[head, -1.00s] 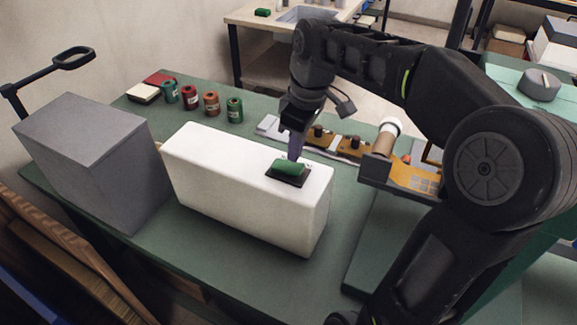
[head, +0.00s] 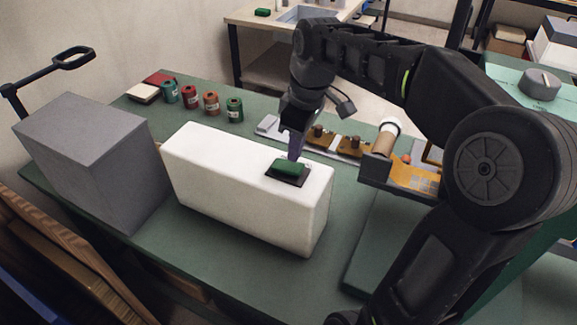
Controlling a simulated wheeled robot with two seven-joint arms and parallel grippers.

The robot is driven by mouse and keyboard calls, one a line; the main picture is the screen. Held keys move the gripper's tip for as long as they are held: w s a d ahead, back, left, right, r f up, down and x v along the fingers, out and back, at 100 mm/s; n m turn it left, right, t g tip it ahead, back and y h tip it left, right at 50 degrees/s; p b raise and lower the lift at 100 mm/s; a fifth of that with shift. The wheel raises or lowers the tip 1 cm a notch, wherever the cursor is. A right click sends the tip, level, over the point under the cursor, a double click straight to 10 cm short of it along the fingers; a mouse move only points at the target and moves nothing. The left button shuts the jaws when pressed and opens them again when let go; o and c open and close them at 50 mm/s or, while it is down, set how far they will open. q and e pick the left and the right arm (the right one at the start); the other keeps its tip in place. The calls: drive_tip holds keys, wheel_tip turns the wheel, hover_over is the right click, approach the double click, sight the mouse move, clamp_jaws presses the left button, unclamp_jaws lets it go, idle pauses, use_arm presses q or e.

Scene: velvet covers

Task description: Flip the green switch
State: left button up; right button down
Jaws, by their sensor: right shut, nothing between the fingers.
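The green switch (head: 288,168) is a rocker in a dark frame on the top of a long white box (head: 240,200), near the box's right end. My right gripper (head: 294,155) points down with its shut fingertips at the far edge of the switch. It holds nothing. Whether the tips touch the rocker or stand just over it I cannot tell. My left gripper is not in view.
A grey box (head: 95,165) stands left of the white box on the green table (head: 195,240). Several thread spools (head: 211,103) stand behind. An orange-brown device with a white-topped roll (head: 383,140) lies to the right.

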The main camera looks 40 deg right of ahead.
sight(295, 166)
drive_tip(key=shift+f+b, duration=0.95)
drive_tip(key=shift+f, duration=0.35)
idle(0.4)
drive_tip(key=shift+r, duration=0.1)
wheel_tip(295, 166, up, 7)
drive_tip(key=p, duration=0.6)
idle(0.6)
